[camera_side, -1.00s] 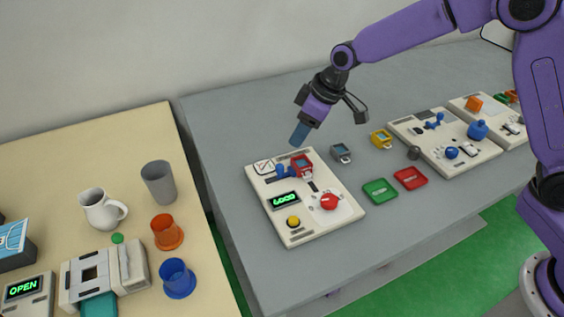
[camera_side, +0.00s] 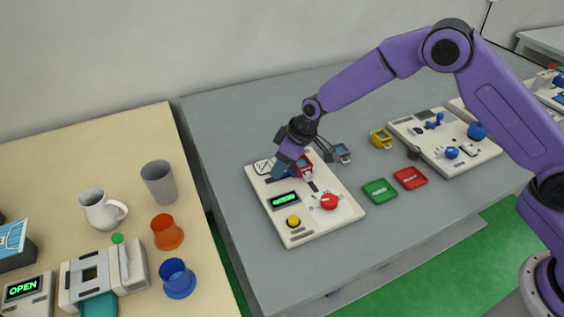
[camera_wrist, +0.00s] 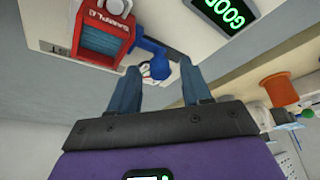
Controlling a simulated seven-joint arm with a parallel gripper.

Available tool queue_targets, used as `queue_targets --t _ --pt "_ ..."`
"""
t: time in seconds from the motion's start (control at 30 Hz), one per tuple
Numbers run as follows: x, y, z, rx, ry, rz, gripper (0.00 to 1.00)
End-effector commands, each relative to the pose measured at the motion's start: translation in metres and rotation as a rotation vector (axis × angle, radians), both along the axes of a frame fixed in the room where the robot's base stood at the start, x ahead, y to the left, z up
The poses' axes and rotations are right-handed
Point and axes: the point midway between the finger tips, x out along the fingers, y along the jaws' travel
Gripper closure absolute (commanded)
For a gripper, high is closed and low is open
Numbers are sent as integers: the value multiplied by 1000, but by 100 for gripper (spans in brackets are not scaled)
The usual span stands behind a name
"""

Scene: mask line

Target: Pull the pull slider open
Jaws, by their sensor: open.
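The white control panel (camera_side: 317,217) lies on the grey table. A blue handle (camera_wrist: 160,69), which looks like the pull slider, is at the panel's upper part beside a red device. In the wrist view, its round blue knob lies between and just beyond my two blue fingertips. My gripper (camera_wrist: 160,80) is open, with the fingers apart and nothing held. In the side view, my gripper (camera_side: 280,172) is low over the panel's upper left and hides most of the handle. I cannot tell whether the fingers touch the knob.
The red device (camera_wrist: 103,32) sits close beside the handle. The panel also has a green display (camera_side: 284,199), a red knob (camera_side: 329,201) and a yellow button (camera_side: 293,221). Green (camera_side: 380,191) and red (camera_side: 410,178) trays lie to the right. The table left of the panel is clear.

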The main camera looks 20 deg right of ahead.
Motion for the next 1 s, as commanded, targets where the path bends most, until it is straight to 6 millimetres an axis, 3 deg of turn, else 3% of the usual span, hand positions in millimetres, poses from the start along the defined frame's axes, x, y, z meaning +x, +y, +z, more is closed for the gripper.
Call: queue_targets --t 0.2,0.33,0.37,0.53,0.8,1.0 --pt "0 0 0 0 0 0 52" --pt "0 0 0 0 0 0 94" --pt "0 0 0 0 0 0 100" --pt "0 1 0 0 0 1 100" --pt "0 29 0 0 0 3 100" --pt "0 34 0 2 -1 1 100"
